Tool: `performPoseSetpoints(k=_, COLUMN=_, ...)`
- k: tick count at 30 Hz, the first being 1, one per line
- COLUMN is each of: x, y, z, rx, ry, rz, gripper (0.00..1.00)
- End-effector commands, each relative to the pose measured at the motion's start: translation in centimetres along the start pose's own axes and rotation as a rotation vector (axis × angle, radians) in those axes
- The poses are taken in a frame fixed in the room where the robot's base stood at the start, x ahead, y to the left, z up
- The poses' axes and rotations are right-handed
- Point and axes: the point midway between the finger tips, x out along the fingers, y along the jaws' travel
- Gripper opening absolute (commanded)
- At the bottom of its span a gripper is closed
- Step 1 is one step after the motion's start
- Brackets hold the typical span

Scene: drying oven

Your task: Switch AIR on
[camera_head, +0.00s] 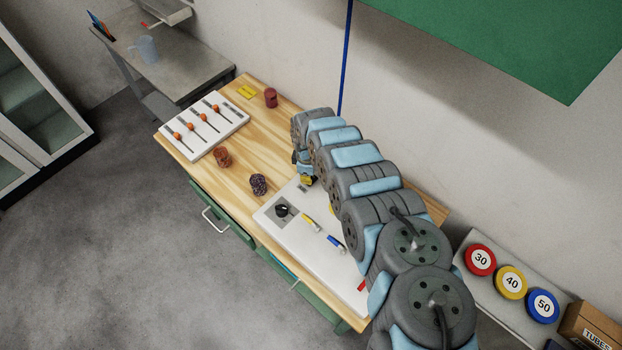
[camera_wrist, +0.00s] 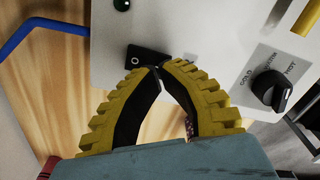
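The white panel (camera_head: 268,216) lies on the wooden bench, and it fills the upper part of the wrist view (camera_wrist: 215,50). A small black switch (camera_wrist: 147,62) with a pale mark sits near its edge. No AIR label is legible, and I cannot tell the switch's position. My gripper (camera_wrist: 157,70) has its yellow-padded fingertips together with nothing held between them. The tips overlap the switch's lower edge in the wrist view; contact is unclear. In the head view my gripper (camera_head: 307,180) is mostly hidden by my arm, beside the panel's far edge.
A black knob (camera_wrist: 269,90) marked COLD and HOT sits on the panel, also seen in the head view (camera_head: 282,210).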

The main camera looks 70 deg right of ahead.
Motion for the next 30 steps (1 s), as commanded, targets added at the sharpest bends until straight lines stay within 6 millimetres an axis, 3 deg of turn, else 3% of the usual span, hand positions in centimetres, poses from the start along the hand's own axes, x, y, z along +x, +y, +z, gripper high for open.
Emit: performPoseSetpoints(k=30, x=1.3, y=0.0, z=0.0, rx=0.001, ry=0.000, rz=0.000, gripper=0.00)
